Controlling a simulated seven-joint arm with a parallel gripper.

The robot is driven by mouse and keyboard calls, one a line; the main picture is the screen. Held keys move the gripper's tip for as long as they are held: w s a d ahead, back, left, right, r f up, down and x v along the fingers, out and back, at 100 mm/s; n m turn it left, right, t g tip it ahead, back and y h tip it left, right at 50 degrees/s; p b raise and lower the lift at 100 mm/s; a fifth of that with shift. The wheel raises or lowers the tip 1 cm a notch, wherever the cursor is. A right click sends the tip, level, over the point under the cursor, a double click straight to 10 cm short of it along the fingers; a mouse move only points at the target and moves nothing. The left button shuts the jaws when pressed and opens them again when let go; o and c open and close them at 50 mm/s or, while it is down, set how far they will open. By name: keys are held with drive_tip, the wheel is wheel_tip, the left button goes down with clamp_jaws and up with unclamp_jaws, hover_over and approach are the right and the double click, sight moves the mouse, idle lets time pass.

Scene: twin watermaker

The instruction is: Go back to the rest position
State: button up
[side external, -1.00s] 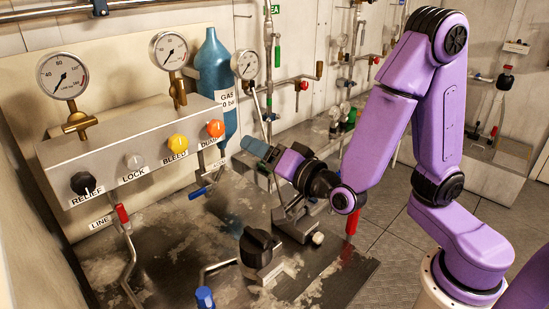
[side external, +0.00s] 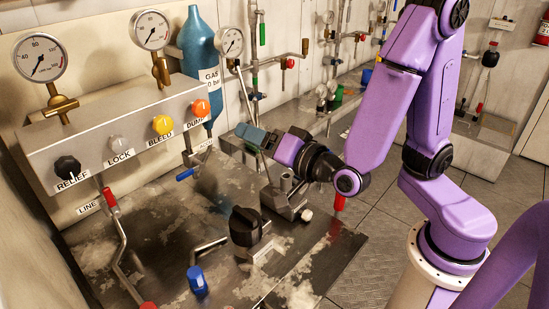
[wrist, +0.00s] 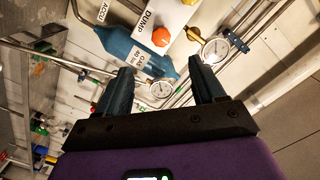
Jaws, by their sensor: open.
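My gripper (side external: 250,134) is at the end of my purple arm, above the back right part of the metal bench (side external: 160,233), right of the knob panel. In the wrist view its two dark fingers (wrist: 162,92) stand wide apart with nothing between them. Past the fingers the wrist view shows the blue gas bottle (wrist: 132,48), the orange DUMP knob (wrist: 161,36) and two gauges, all apart from the fingers. A grey metal fitting (side external: 285,195) stands just below my wrist; I cannot tell the exact gap.
The panel (side external: 120,135) carries black, grey, yellow and orange knobs, with gauges above. A black rotary handle (side external: 246,226), a blue-capped valve (side external: 197,281) and red-handled levers stand on the bench. Pipes line the back wall. Floor at the right (side external: 365,240) is clear.

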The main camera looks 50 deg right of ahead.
drive_tip(key=s+a+f+n+g+y, duration=0.3)
drive_tip(key=s+a+n+g+y, duration=0.1)
drive_tip(key=s+n+g, duration=0.3)
drive_tip(key=s+a+f+n+g+y, duration=0.3)
drive_tip(key=s+a+n+g, duration=0.1)
drive_tip(key=s+n+g, duration=0.2)
drive_tip(key=s+d+n+g+h, duration=0.2)
drive_tip(key=s+d+n+h, duration=0.1)
drive_tip(key=d, duration=0.5)
drive_tip(key=s+d+n+g+h, duration=0.2)
drive_tip(key=s+d+n+h, duration=0.2)
drive_tip(key=d, duration=0.4)
drive_tip(key=shift+s+d+f+n, duration=0.3)
drive_tip(key=shift+s+f+n, duration=0.05)
drive_tip(key=shift+s+n, duration=0.35)
